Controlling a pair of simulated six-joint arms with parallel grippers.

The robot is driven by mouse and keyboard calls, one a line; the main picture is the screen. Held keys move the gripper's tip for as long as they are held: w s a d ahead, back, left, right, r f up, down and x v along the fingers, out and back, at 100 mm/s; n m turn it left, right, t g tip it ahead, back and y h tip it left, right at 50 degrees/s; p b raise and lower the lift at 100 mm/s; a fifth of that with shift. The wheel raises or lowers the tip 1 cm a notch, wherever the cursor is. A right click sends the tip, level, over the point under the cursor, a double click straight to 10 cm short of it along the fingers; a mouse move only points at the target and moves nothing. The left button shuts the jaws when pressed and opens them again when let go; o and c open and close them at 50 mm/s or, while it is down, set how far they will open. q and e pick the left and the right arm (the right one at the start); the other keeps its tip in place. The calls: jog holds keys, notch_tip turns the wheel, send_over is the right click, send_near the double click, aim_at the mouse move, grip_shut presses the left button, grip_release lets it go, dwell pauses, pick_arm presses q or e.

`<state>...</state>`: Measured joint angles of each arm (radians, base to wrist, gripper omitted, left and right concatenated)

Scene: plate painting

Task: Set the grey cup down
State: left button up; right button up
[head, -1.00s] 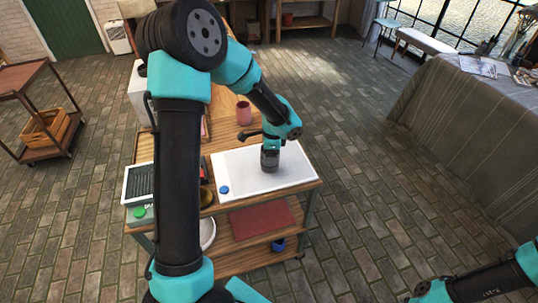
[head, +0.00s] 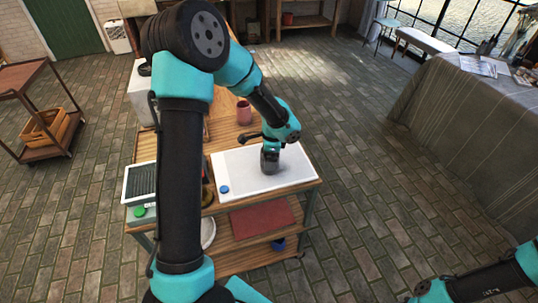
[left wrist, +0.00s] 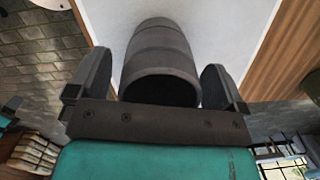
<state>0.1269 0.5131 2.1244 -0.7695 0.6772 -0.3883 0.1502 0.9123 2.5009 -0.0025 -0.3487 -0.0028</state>
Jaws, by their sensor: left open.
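The grey cup (head: 270,168) stands on the white board (head: 235,168) on the wooden cart. In the left wrist view the grey cup (left wrist: 160,62) fills the middle, its dark mouth facing the camera. My left gripper (head: 270,150) is at the cup, coming from above. In the left wrist view the fingers of my left gripper (left wrist: 160,85) are spread, one on each side of the cup, with small gaps visible. My right gripper (head: 418,296) is at the bottom right edge, only partly in view and far from the cart; its jaws cannot be made out.
A pink cup (head: 244,112) stands behind the board on the cart. A blue round thing (head: 224,189) is at the board's front left corner. A dark-slatted tray (head: 139,183) lies at the left. The board's right side is bare.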

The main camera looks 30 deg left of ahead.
pick_arm(q)
jog(key=shift+r, duration=0.1)
notch_tip(320, 180, up, 12)
jog(key=d, duration=0.1)
jog(key=shift+w, duration=0.4)
jog(key=shift+d, duration=0.1)
